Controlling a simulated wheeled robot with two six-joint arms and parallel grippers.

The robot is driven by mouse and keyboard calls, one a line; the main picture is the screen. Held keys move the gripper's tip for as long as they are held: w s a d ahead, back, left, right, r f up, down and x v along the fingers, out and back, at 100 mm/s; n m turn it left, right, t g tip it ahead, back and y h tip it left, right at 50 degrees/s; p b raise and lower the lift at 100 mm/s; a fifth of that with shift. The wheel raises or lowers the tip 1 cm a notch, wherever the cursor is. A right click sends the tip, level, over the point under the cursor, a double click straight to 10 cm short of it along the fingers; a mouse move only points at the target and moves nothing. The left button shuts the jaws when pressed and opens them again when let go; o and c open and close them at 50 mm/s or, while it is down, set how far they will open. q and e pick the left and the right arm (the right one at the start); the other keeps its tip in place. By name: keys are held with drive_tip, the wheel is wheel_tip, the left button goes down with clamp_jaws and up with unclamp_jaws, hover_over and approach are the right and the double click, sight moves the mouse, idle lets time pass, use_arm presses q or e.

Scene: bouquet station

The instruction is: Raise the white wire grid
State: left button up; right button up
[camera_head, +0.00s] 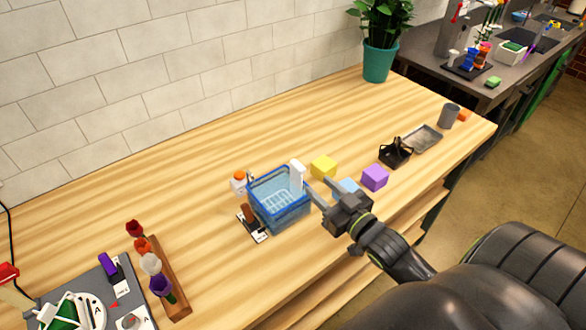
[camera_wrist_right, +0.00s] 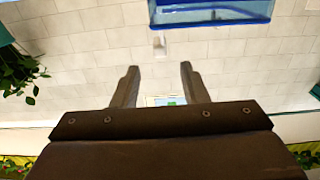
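A blue basket (camera_head: 283,220) stands on the wooden table, left of my right gripper. A pale lattice (camera_head: 277,201) shows inside it, low down; it looks like the white wire grid, but I cannot tell whether it is separate from the basket. A white upright piece (camera_head: 297,177) stands at the basket's right side. My right gripper (camera_head: 321,188) is beside the basket's right wall, fingers pointing toward it. In the right wrist view the fingers (camera_wrist_right: 158,85) are apart with nothing between them, and the blue basket (camera_wrist_right: 212,12) is beyond. My left gripper is out of view.
A yellow block (camera_head: 323,167), a purple block (camera_head: 375,177) and a partly hidden light-blue block (camera_head: 347,187) are near my right gripper. A black caddy (camera_head: 396,153) and grey tray (camera_head: 425,138) are farther right.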

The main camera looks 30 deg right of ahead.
sight(292, 161)
drive_tip(key=w, duration=0.7)
drive_tip(key=w+a, duration=0.1)
drive_tip(key=w, duration=0.3)
drive_tip(key=shift+w, duration=0.35)
clamp_jaws()
